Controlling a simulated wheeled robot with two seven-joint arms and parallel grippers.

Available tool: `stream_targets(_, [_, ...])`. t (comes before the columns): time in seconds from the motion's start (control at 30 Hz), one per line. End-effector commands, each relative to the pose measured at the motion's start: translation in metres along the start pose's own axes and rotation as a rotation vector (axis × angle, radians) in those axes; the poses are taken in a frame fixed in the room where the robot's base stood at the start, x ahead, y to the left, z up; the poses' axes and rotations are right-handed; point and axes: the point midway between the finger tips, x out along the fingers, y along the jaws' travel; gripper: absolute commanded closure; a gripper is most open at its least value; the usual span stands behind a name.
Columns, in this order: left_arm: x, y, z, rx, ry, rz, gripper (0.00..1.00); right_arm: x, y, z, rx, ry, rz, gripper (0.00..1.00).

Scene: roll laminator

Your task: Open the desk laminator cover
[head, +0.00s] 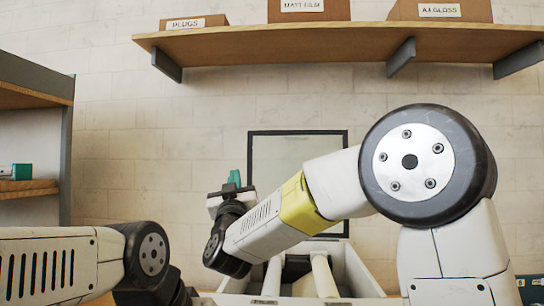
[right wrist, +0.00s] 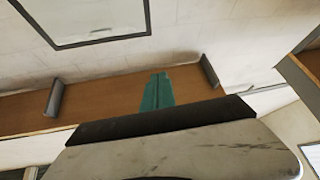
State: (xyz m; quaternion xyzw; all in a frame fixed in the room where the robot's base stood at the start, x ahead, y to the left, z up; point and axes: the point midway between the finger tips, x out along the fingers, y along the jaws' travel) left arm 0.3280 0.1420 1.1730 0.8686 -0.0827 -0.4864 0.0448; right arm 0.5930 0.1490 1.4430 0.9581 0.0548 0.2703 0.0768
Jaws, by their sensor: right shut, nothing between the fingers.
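The laminator (head: 355,270) is at the bottom centre of the head view, a pale open-topped body with light rollers (head: 323,275) showing inside. A clear panel with a dark frame (head: 347,140) stands upright behind it; it looks like the raised cover, but its hinge edge is hidden by my right arm. The frame also shows at the top of the right wrist view (right wrist: 103,40). My right gripper (head: 235,177), with teal fingers, is shut and empty, left of the panel and pointing up. Its fingers also show in the right wrist view (right wrist: 157,91). My left gripper is out of view.
A wooden wall shelf (head: 330,45) with labelled boxes (head: 440,11) runs above; its underside shows in the right wrist view (right wrist: 105,98). A shelf unit (head: 35,85) stands at the left. Bare wall lies between it and the panel.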

Motion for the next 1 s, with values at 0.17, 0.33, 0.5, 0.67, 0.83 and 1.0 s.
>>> stream_targets(0.17, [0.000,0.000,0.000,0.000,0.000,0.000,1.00,-0.027,0.024,0.008,0.095,0.044,0.126,1.00])
stream_targets(0.33, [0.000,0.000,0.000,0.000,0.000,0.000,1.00,-0.025,0.031,0.008,0.116,0.060,0.155,1.00])
stream_targets(0.5, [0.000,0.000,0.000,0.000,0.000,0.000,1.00,0.002,0.036,0.006,0.116,0.061,0.155,1.00])
stream_targets(0.67, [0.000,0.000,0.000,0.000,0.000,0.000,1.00,0.037,0.041,0.004,0.115,0.062,0.155,1.00])
stream_targets(0.83, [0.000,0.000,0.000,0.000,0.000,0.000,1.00,0.071,0.046,0.002,0.114,0.062,0.154,1.00])
stream_targets(1.0, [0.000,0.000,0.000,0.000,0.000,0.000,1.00,0.095,0.050,0.001,0.113,0.061,0.153,1.00])
